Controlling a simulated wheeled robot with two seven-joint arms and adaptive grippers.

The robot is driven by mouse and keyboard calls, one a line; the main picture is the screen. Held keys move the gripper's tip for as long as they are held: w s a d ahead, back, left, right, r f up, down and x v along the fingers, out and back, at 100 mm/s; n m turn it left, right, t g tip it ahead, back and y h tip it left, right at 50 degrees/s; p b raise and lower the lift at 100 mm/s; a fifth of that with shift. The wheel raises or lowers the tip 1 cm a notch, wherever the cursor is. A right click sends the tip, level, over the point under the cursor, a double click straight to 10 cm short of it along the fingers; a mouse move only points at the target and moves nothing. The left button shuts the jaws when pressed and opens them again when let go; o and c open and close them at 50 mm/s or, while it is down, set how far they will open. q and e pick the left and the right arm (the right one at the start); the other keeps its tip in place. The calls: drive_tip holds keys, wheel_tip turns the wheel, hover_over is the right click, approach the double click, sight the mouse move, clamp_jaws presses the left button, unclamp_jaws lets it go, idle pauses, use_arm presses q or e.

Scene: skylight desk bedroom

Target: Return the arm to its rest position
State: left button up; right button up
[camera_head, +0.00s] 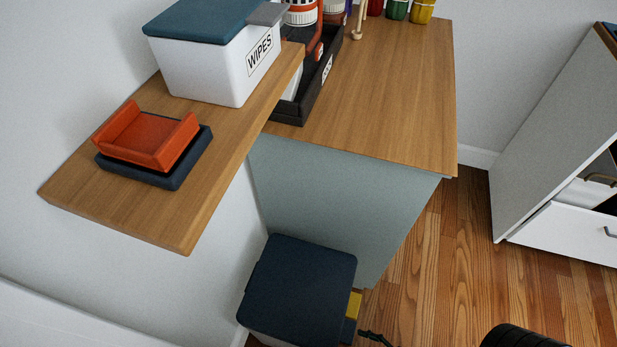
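Neither of my grippers can be made out in the head view. A black ribbed rounded part (522,337) shows at the bottom edge, right of the middle; I cannot tell whether it belongs to my arm. A small dark piece (375,338) pokes in at the bottom edge beside the bin, and I cannot tell what it is. No hold on any object is visible.
A wooden shelf (190,222) carries an orange tray (150,138) on a dark base and a wipes box (205,75). A desk (385,100) holds a black caddy (312,100) and jars. A dark-lidded bin (300,285) stands below. Wooden floor (440,270) is clear toward the white cabinet (545,150).

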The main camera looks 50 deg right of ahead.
use_arm(q)
drive_tip(key=s+a+f+g+y+p, duration=0.15)
drive_tip(key=s+a+p, duration=0.35)
drive_tip(key=p, duration=0.7)
drive_tip(key=s+a+f+g+y+p, duration=0.1)
drive_tip(key=s+a+g+p, duration=0.2)
drive_tip(key=s+p, duration=0.65)
drive_tip(key=s+a+r+g+p, duration=0.2)
drive_tip(key=s+p, duration=0.4)
drive_tip(key=p, duration=0.1)
drive_tip(key=s+a+r+g+p, duration=0.1)
drive_tip(key=s+a+r+p, duration=0.1)
drive_tip(key=s+p, duration=0.4)
drive_tip(key=shift+s+r+g+y+p, duration=0.35)
drive_tip(key=shift+r+p, duration=0.15)
drive_tip(key=shift+p, duration=0.45)
use_arm(e)
drive_tip(key=s+d+g+h, duration=0.1)
drive_tip(key=s+d+g, duration=0.2)
drive_tip(key=s, duration=0.8)
drive_tip(key=s+d+r+g+h, duration=0.1)
drive_tip(key=s+d+g, duration=0.3)
drive_tip(key=s, duration=0.6)
drive_tip(key=s+d+r+g+h, duration=0.1)
drive_tip(key=s+d+g, duration=0.2)
drive_tip(key=s, duration=0.8)
drive_tip(key=shift+s+d+g+h, duration=0.35)
drive_tip(key=shift+d+g+h, duration=0.05)
drive_tip(key=shift+g, duration=0.7)
